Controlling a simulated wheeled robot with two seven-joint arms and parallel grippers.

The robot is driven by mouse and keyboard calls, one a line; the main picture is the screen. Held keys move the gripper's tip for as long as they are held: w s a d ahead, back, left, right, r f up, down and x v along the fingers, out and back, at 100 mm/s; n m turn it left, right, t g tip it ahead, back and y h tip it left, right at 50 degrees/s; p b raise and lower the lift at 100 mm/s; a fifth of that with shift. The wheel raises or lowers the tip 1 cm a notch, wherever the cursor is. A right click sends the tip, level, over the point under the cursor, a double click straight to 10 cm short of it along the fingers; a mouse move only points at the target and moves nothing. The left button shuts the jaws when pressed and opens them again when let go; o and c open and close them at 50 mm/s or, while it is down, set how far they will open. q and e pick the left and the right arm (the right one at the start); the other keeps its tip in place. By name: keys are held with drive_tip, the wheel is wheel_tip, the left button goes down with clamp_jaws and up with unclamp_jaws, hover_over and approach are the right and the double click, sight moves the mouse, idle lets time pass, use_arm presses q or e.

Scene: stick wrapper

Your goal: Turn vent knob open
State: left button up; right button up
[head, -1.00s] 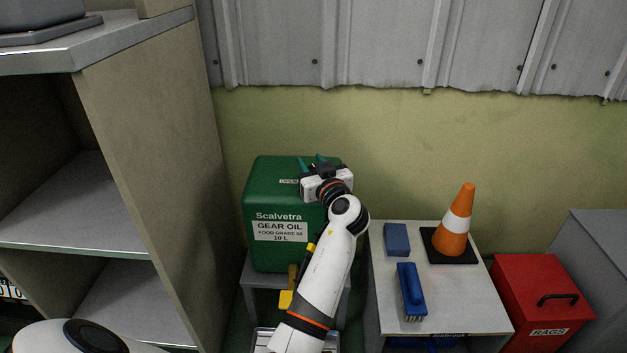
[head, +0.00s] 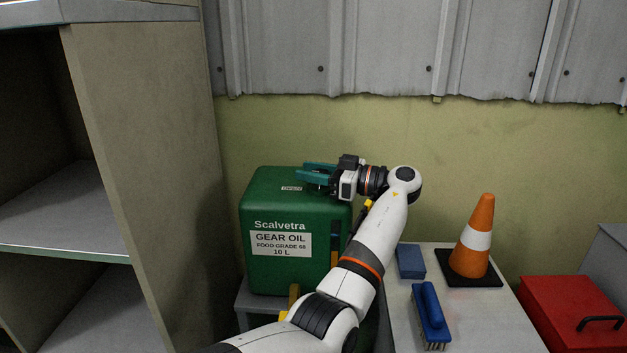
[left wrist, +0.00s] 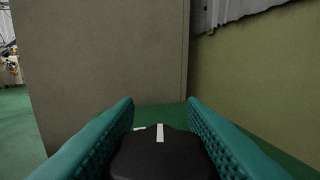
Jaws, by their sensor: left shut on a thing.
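The green gear oil container (head: 262,215) stands on a small grey stand, with a white label on its front and a small white label (head: 291,188) on its top. My left gripper (head: 306,173) is over the container's top, its teal fingers reaching in from the right. In the left wrist view it is shut on the black vent knob (left wrist: 160,160), which sits between the two fingers. A white line on the knob points straight away from the gripper. In the head view the knob is mostly hidden by the fingers. My right gripper is out of view.
A grey shelf unit (head: 140,150) stands left of the container. A table (head: 470,318) to the right holds a blue block (head: 410,261), a blue brush (head: 431,315) and an orange cone (head: 473,240). A red box (head: 570,310) is further right. The wall (head: 400,130) is behind.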

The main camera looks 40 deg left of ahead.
use_arm(q)
drive_tip(key=shift+s+n+g+h+b, duration=0.15)
drive_tip(key=shift+n+g+h+b, duration=0.25)
drive_tip(key=shift+n+g, duration=0.6)
drive_tip(key=shift+g, duration=0.5)
drive_tip(key=o, duration=1)
